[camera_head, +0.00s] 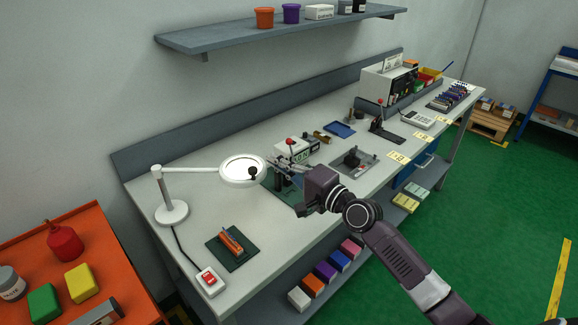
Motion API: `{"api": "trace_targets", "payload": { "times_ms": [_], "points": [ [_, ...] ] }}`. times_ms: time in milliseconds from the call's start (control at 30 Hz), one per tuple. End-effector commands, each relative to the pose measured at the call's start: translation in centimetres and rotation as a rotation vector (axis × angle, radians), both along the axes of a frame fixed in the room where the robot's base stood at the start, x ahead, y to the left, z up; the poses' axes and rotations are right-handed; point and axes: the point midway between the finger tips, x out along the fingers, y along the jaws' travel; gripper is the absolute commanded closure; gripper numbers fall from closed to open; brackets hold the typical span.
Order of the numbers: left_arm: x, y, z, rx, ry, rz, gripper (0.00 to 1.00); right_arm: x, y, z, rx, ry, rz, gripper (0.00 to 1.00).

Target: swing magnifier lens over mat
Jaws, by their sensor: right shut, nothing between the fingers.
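The magnifier lens (243,160) is a round white-rimmed head on a white arm, with a black knob by its right edge. Its arm runs left to an upright post on a round base (172,213). A dark green mat (216,245) lies on the bench front-left of the lens, with an orange-brown piece on it. Another green mat (285,198) lies right of the lens, partly hidden by my right gripper (273,163). That gripper is shut and empty, just right of the lens; whether it touches the rim cannot be told. My left gripper is out of view.
A red-knobbed device (291,150) stands behind my right gripper, and a grey tray (354,162) lies to its right. A red switch box (209,281) with a cable sits at the front edge. The bench left of the near mat is mostly clear.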

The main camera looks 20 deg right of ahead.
Motion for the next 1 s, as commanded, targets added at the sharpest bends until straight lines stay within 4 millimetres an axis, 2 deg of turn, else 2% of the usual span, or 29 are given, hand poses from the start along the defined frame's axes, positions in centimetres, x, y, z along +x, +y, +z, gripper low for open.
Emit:
{"api": "trace_targets", "payload": {
  "times_ms": [100, 200, 400, 1000],
  "points": [
    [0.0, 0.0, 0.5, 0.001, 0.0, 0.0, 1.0, 1.9, 0.8, 0.3, 0.001, -0.002, 0.0, 1.0],
    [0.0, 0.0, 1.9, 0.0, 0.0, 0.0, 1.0, 0.5, 1.9, 0.2, 0.002, 0.003, 0.002, 1.0],
    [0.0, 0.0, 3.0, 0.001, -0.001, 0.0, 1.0, -0.7, 3.3, 0.0, 0.001, 0.001, 0.001, 1.0],
    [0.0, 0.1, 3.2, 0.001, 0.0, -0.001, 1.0, -1.0, 3.7, -0.3, -0.001, 0.0, -0.001, 1.0]
  ]
}}
